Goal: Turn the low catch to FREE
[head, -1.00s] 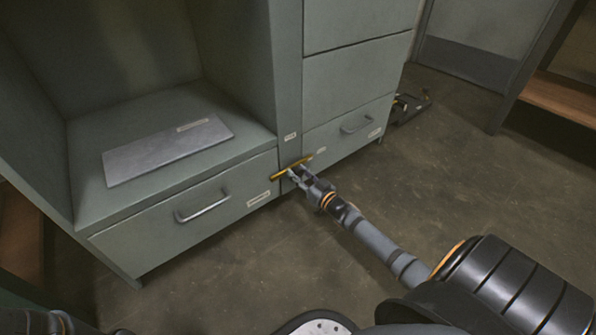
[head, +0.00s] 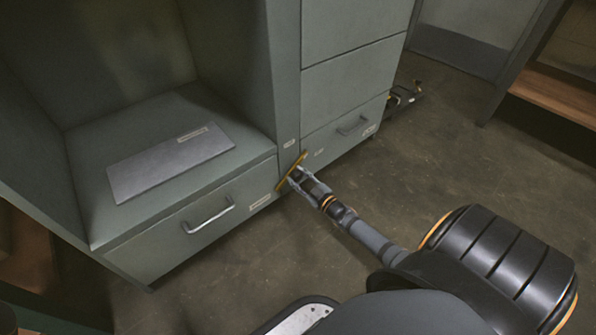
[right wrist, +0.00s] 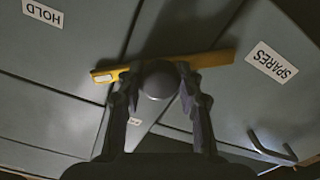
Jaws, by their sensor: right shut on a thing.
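The low catch is a yellow bar (head: 301,159) low on the cabinet front, where the left drawer meets the right column. In the right wrist view the bar (right wrist: 215,59) crosses behind a round grey knob (right wrist: 158,81). My right gripper (head: 297,178) is at the catch, with its fingers (right wrist: 157,90) closed around the knob. In the head view the bar slants steeply, upper end to the right. A HOLD label (right wrist: 43,13) is at the upper left of the right wrist view. I cannot read a FREE label. My left gripper is not in view.
A SPARES label (right wrist: 271,61) and a drawer handle (right wrist: 272,148) lie right of the bar in the right wrist view. A grey plate (head: 170,163) lies on the shelf above the left drawer (head: 185,240). The floor (head: 430,180) in front is mostly clear.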

